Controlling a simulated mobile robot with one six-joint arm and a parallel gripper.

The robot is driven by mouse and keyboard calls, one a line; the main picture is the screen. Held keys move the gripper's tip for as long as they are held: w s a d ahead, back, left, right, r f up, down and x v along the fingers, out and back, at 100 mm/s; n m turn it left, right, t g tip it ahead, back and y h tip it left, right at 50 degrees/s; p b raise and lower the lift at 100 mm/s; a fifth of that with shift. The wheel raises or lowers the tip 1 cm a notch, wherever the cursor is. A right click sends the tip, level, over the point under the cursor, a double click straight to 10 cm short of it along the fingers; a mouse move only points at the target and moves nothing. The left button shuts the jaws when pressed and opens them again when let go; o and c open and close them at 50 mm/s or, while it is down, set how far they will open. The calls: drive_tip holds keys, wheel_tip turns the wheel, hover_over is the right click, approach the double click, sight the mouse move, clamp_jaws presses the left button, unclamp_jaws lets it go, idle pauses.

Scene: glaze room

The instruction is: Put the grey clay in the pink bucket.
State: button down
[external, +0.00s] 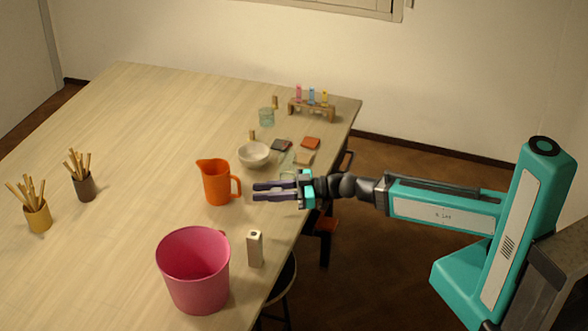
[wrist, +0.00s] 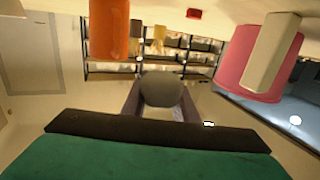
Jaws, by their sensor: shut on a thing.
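The pink bucket (external: 193,275) stands upright near the table's front right edge; it also shows at the right of the wrist view (wrist: 240,78), partly behind a pale box. My gripper (external: 256,191) is above the table's right edge, beside the orange jug and behind the bucket in the external view. In the wrist view a rounded grey lump, the grey clay (wrist: 161,90), sits between my two fingers, which are shut on it.
An orange jug (external: 217,186) stands just left of my fingertips. A pale upright box (external: 255,249) stands right of the bucket. A white bowl (external: 254,154), coloured tiles (external: 310,143) and a tube rack (external: 311,110) are farther back. Brush pots (external: 85,186) stand left; the table's middle is clear.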

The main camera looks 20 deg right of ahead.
hover_over(266, 222)
drive_tip(key=shift+s+f, duration=0.1)
drive_tip(key=shift+f, duration=2.2)
drive_tip(key=shift+f, duration=0.1)
drive_tip(key=shift+f+p, duration=0.75)
drive_tip(key=shift+f, duration=1.45)
drive_tip(key=shift+f, duration=0.2)
drive_tip(key=c, duration=1.4)
unclamp_jaws()
drive_tip(key=shift+f+b, duration=0.1)
drive_tip(key=shift+b, duration=0.35)
